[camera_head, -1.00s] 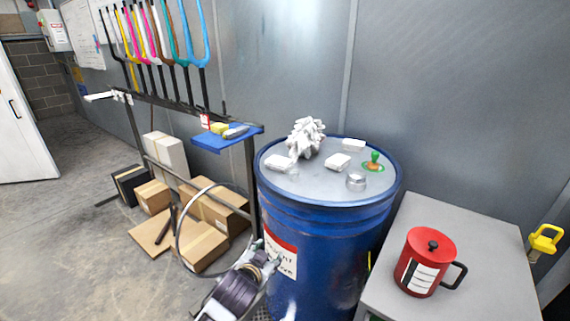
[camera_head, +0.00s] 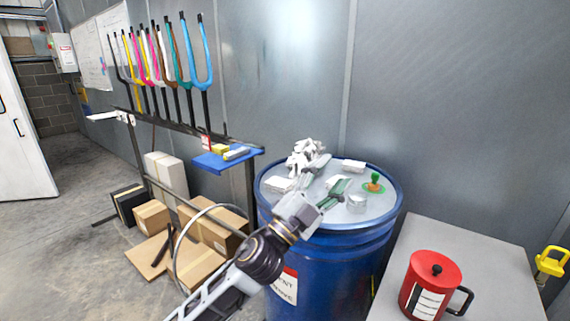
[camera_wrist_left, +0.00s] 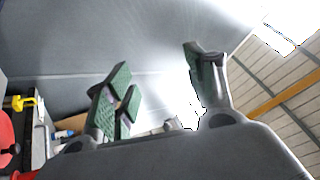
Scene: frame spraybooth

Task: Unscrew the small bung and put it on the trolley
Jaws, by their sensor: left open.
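A blue drum (camera_head: 330,243) stands in the middle of the head view. I cannot tell for sure which is the small bung. My left gripper (camera_head: 330,178) is open and empty over the lid, its fingers left of the silver cap; its fingers also show in the left wrist view (camera_wrist_left: 158,85), with nothing between them. A grey-topped surface (camera_head: 490,270), perhaps the trolley, is at the right. My right gripper is not in view.
A white crumpled heap (camera_head: 303,153) and white blocks (camera_head: 353,166) lie on the lid. A red lidded pot (camera_head: 425,285) stands on the grey top, which is otherwise clear. A rack with a blue shelf (camera_head: 222,161) and cardboard boxes (camera_head: 152,216) are left.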

